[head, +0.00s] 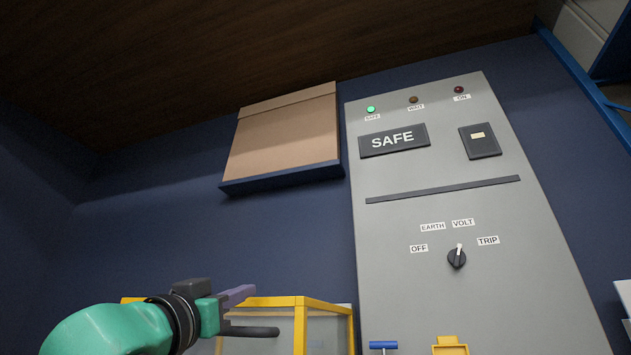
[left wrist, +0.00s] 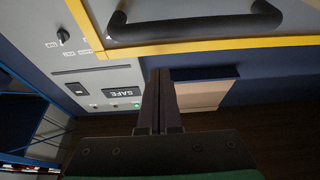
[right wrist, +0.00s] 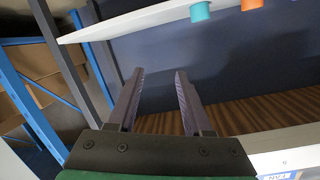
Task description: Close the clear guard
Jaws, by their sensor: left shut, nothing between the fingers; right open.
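The clear guard (head: 300,318) is a yellow-framed box with see-through panels at the bottom of the head view. Its lower part is cut off by the picture edge, and I cannot tell how far its door stands open. A black bar handle (left wrist: 195,22) and a yellow frame edge cross the top of the left wrist view. My left gripper (head: 243,292) is shut and empty, just in front of the guard and close to the handle. It also shows in the left wrist view (left wrist: 161,72). My right gripper (right wrist: 160,75) is open and empty, away from the guard.
A grey panel (head: 425,220) with a SAFE sign (head: 394,140) and a rotary knob (head: 457,258) stands right of the guard. A brown board (head: 285,135) hangs on the blue wall. A white shelf (right wrist: 145,22) is above my right gripper.

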